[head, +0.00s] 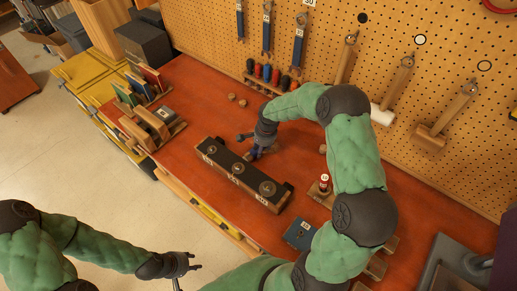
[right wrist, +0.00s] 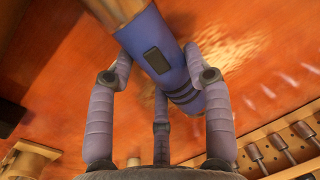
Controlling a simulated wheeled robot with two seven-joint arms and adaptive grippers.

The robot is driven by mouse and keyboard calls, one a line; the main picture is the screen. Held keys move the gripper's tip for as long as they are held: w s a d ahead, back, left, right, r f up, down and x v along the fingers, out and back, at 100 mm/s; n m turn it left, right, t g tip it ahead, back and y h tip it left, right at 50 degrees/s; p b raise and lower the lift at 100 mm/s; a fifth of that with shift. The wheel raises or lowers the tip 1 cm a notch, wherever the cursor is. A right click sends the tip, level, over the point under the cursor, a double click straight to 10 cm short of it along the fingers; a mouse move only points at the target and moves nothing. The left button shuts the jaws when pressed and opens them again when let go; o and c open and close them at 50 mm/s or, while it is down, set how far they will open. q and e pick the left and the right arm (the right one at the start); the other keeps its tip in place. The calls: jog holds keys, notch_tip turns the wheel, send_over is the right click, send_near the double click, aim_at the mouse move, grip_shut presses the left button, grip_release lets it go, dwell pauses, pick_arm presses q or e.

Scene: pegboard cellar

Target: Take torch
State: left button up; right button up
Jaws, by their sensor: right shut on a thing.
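The torch (right wrist: 172,72) is a blue cylinder with a dark switch, dark bands at one end and a brown end at the other. In the right wrist view it lies between the fingers of my right gripper (head: 253,143), which is shut on it. In the head view the torch is mostly hidden by the gripper, just behind a black-topped rack on the red-brown bench. My left gripper (head: 184,267) is empty, its fingers apart, in front of the bench above the floor.
The long rack (head: 238,177) with round pieces stands close in front of my right gripper. A small red-topped item (head: 324,183) and a blue box (head: 300,234) are to the right. Books (head: 150,76) stand at the left. The pegboard (head: 400,25) with hung mallets rises behind.

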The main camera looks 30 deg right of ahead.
jog(key=shift+r, duration=0.65)
notch_tip(320, 180, up, 2)
jog(key=shift+r, duration=0.1)
jog(key=s+a+r, duration=0.1)
jog(key=s+r, duration=0.3)
jog(key=s, duration=0.3)
jog(key=s+a+r+p, duration=0.1)
jog(key=s+a+r, duration=0.1)
jog(key=s+r, duration=0.3)
jog(key=shift+s+r, duration=0.25)
jog(key=shift+s, duration=0.6)
jog(key=shift+d, duration=0.1)
jog(key=o, duration=0.4)
grip_shut()
